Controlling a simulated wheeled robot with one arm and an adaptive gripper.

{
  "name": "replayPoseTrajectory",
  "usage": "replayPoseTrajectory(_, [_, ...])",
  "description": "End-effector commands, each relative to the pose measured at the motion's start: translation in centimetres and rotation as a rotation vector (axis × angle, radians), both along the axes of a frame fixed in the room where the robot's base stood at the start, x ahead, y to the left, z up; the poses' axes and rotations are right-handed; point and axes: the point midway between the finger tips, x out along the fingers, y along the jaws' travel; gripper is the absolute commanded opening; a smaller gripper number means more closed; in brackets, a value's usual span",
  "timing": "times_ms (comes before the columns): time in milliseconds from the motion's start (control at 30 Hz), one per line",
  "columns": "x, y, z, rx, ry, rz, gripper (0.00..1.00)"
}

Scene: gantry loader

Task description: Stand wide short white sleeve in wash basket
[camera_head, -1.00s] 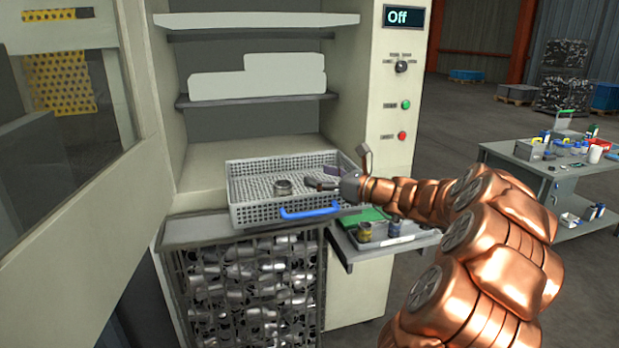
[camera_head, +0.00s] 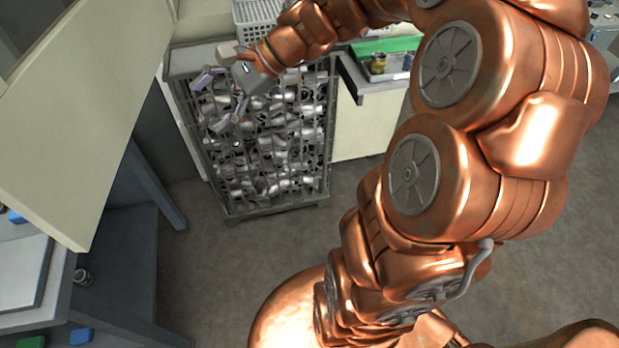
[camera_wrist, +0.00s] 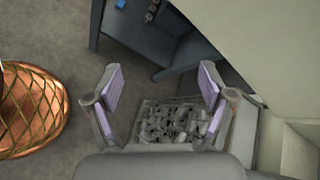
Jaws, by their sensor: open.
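My gripper (camera_head: 213,100) is open and empty over the front of a wire crate of metal parts. In the wrist view its two purple-padded fingers (camera_wrist: 161,86) stand wide apart with nothing between them. The wash basket (camera_head: 258,14), light grey and perforated, shows only in part at the top of the head view; my arm and the picture edge hide the rest. A small banded, cylindrical part (camera_head: 83,277) stands at the blue-grey bench, lower left; it also shows in the wrist view (camera_wrist: 152,11). I cannot tell whether it is the white sleeve.
The blue-grey bench (camera_head: 135,285) and a pale open door panel (camera_head: 100,130) bound the left. Floor between is clear.

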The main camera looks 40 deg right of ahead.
Motion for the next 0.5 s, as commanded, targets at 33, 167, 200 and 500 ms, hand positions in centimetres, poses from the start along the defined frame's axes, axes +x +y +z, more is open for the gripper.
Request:
replayPoseTrajectory(33, [-2.4,2.2,-1.0,-0.081,-0.009,0.11,0.82])
replayPoseTrajectory(167, [-8.6,4.8,-3.8,-0.285,-0.039,0.384,0.82])
replayPoseTrajectory(200, [-10.5,5.2,-4.6,-0.345,-0.048,0.467,0.82])
replayPoseTrajectory(500, [-22.1,1.9,-8.8,-0.742,-0.108,1.047,0.82])
